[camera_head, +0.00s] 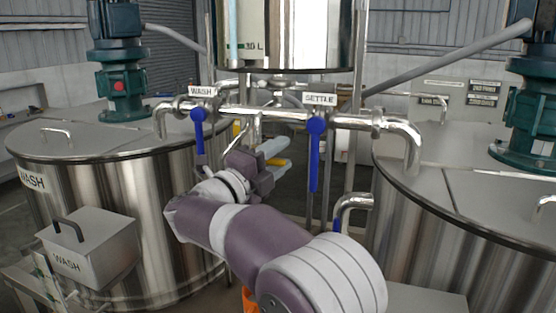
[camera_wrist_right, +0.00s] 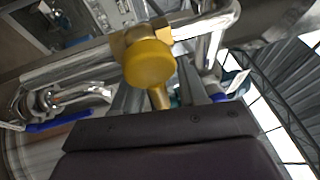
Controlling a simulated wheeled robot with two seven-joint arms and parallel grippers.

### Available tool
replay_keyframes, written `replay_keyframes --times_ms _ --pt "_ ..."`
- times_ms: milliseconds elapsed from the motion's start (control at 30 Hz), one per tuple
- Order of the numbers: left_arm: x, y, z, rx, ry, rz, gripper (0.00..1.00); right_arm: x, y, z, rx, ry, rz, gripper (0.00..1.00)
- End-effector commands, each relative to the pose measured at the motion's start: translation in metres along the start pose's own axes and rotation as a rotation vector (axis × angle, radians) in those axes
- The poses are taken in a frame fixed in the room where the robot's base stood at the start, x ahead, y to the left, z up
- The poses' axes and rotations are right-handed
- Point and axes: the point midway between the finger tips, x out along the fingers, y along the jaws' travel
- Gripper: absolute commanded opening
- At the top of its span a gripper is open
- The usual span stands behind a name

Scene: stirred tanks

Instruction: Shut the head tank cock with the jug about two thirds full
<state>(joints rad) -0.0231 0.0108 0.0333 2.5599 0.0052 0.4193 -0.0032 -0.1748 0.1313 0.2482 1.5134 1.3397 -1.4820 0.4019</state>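The steel head tank (camera_head: 290,35), marked 30 L, hangs at the top centre with a pale blue sight strip on its left side. In the right wrist view a brass cock with a round yellow cap (camera_wrist_right: 150,64) and a short stem lies just ahead of my right gripper. My right gripper (camera_head: 275,154) is below the pipework; its two pale fingers look apart, with a yellow piece showing between them. In the wrist view the stem runs between the fingers, with no clear contact. I cannot make out a jug or its level. My left gripper is out of view.
Blue-handled valves labelled WASH (camera_head: 198,115) and SETTLE (camera_head: 316,125) hang their levers beside my right arm. The wash tank (camera_head: 150,165) stands left, another steel tank (camera_head: 470,235) right. An orange object (camera_head: 249,299) is mostly hidden behind my arm.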

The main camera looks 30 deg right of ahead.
Motion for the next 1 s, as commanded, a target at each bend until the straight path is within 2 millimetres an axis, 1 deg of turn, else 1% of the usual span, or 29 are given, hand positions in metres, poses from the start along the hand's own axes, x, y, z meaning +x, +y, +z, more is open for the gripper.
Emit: replay_keyframes --times_ms 233,333,367,467,500,600,700,833,1000 --pt "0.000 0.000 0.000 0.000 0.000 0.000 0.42 0.000 0.000 0.000 0.002 0.000 0.000 0.42" --pt "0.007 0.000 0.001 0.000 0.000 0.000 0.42 -0.009 0.003 0.001 0.003 -0.002 0.000 0.42" --pt "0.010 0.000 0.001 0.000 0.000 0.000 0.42 -0.014 0.004 0.001 0.004 -0.004 0.000 0.42" --pt "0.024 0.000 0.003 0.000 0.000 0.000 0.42 -0.040 0.007 0.001 0.005 -0.006 0.001 0.42" --pt "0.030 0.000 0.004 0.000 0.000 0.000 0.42 -0.051 0.007 0.001 0.006 -0.006 0.000 0.42" --pt "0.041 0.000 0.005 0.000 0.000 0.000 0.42 -0.079 0.007 0.001 0.005 -0.006 0.001 0.42" --pt "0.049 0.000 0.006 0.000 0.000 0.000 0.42 -0.102 0.005 0.001 0.004 -0.004 0.000 0.42" --pt "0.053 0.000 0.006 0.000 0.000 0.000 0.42 -0.121 0.003 0.001 0.003 -0.003 0.000 0.42" --pt "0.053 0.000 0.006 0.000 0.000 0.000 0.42 -0.128 0.000 0.000 0.001 0.000 0.001 0.42"
